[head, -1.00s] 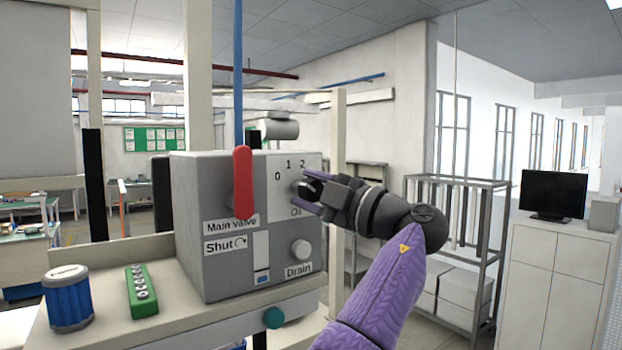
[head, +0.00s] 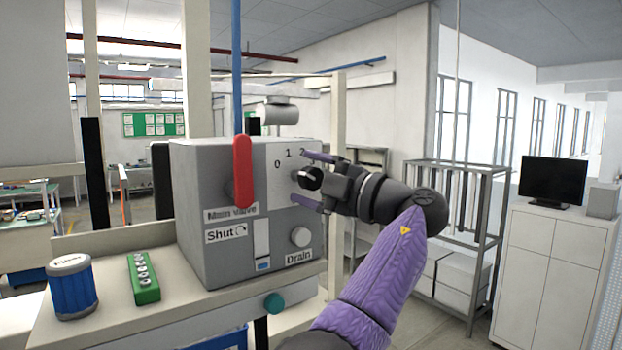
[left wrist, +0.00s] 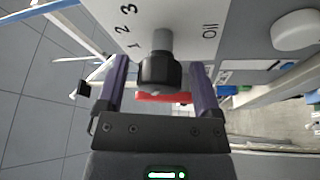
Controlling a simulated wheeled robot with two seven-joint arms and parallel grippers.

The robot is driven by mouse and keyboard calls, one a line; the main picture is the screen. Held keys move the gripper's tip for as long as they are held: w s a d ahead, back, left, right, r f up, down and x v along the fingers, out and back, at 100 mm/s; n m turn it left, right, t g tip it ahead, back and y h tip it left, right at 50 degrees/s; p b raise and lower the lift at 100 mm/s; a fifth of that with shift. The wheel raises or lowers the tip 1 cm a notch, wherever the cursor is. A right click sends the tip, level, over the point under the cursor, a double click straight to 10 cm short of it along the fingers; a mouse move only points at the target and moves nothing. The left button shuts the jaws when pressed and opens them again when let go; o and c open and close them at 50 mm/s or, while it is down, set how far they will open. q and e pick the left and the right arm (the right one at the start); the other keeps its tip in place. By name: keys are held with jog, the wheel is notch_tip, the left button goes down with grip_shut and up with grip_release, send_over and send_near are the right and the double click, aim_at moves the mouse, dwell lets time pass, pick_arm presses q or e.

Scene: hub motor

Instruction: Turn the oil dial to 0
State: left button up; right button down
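The oil dial is a round knob, dark at its front, on the pale panel of a grey box; it shows in the head view (head: 309,179) and the left wrist view (left wrist: 158,72). The numbers 0, 1 and part of 2 show around it in the head view; 1, 2 and 3 show in the left wrist view. My left gripper (head: 308,180) is open, with one purple finger on each side of the dial. The left wrist view shows gaps between the dial and both fingers (left wrist: 160,75). The dial's pointer cannot be made out. My right gripper is out of view.
A red main valve handle (head: 243,170) stands upright left of the dial. A drain knob (head: 300,237) sits below it. A blue filter (head: 71,287) and a green block (head: 143,277) stand on the bench at left. A metal rack (head: 470,225) is behind my arm.

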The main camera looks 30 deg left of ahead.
pick_arm(q)
jog(key=shift+d, duration=0.1)
jog(key=d, duration=0.2)
jog(key=d+f+b, duration=0.1)
jog(key=d, duration=0.1)
jog(key=shift+d+b, duration=0.3)
jog(key=shift+d, duration=0.1)
jog(key=p, duration=0.2)
send_near(316, 181)
jog(key=shift+a+r, duration=0.15)
jog(key=shift+a, duration=0.35)
